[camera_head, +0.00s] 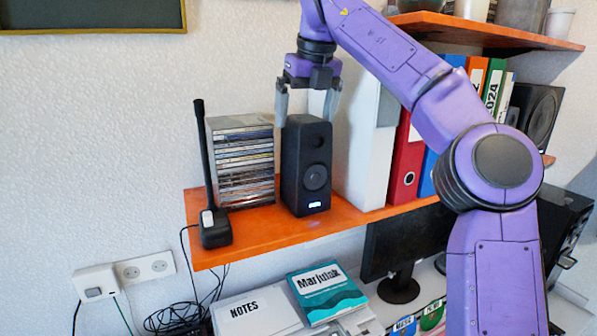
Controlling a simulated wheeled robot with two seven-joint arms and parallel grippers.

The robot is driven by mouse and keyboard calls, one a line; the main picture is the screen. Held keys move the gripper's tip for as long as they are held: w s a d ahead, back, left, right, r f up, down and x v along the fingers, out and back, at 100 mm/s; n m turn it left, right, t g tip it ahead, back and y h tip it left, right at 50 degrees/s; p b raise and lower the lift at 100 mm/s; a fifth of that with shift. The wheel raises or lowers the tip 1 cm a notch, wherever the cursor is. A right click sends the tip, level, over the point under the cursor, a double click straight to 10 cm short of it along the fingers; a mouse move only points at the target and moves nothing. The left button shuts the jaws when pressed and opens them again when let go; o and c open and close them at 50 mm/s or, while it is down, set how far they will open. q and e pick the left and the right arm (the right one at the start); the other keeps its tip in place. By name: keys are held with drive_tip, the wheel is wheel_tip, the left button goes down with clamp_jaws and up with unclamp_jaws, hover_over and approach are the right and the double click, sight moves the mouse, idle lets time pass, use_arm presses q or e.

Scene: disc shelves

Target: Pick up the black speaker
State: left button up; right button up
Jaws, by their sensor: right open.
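The black speaker (306,166) stands upright on the orange shelf (245,232), between a stack of disc cases and a white box. My right gripper (307,112) points down over the top of the speaker. Its fingers are open, one near the left and one near the right upper edge of the speaker. The fingertips are at about the height of the speaker's top; I cannot tell whether they touch it. My left gripper is not in view.
Disc cases (241,160) stand close on the left, with a black antenna device (211,205) beyond them. A white box (362,150) and a red binder (406,162) stand on the right. Another orange shelf (480,31) is above right. Books and a monitor are below.

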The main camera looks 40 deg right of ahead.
sight(305, 164)
drive_tip(key=shift+s+d+f, duration=0.25)
drive_tip(key=shift+s+f, duration=0.5)
drive_tip(key=shift+f, duration=0.2)
drive_tip(key=w+f, duration=0.1)
drive_tip(key=f, duration=0.1)
drive_tip(key=w+f, duration=0.2)
drive_tip(key=shift+d+b, duration=0.15)
drive_tip(key=shift+b, duration=0.15)
drive_tip(key=shift+s+r, duration=0.15)
drive_tip(key=shift+s, duration=0.15)
drive_tip(key=shift+c, duration=1.2)
drive_tip(key=c, duration=0.5)
drive_tip(key=shift+w, duration=0.15)
drive_tip(key=c, duration=1.1)
